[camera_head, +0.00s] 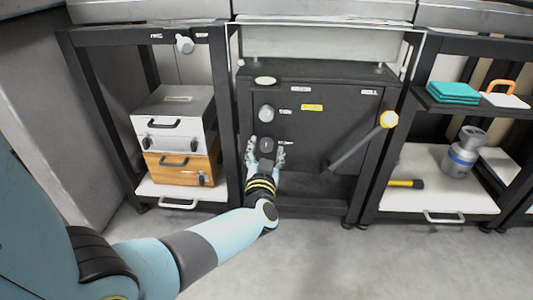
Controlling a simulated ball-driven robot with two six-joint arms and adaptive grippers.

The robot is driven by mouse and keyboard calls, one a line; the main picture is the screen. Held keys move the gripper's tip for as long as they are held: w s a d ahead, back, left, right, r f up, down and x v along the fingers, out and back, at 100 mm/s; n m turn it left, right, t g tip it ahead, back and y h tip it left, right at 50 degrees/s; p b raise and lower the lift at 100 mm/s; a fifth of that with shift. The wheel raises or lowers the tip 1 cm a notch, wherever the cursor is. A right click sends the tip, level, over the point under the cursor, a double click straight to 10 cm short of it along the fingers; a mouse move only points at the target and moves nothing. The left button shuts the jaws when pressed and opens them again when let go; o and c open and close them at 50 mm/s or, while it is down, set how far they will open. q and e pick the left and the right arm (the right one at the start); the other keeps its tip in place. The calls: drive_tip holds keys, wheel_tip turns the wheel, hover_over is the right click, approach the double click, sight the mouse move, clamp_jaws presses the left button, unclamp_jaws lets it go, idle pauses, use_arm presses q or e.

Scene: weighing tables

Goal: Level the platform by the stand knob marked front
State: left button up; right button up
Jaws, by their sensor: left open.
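The dark stand (335,130) in the middle carries a pale platform (325,42) on top. A small round bubble level (265,80) sits near its upper left; its bubble is too small to read. A light grey round knob (266,112) is on the stand's front, with a dark knob (266,144) below it. Small labels stand beside both knobs, too small to read, so I cannot tell which is marked front. My left gripper (265,149) is open, its fingers on either side of the dark knob; contact is unclear. My right gripper is not in view.
The left rack holds a silver case (175,115) on a wooden case (182,164). The right rack holds a grey canister (462,155) and teal pads (453,92). The floor in front is clear.

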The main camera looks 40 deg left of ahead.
use_arm(q)
drive_tip(key=shift+w+a, duration=0.2)
drive_tip(key=shift+w, duration=0.2)
drive_tip(key=c, duration=1.1)
drive_tip(key=shift+c, duration=0.2)
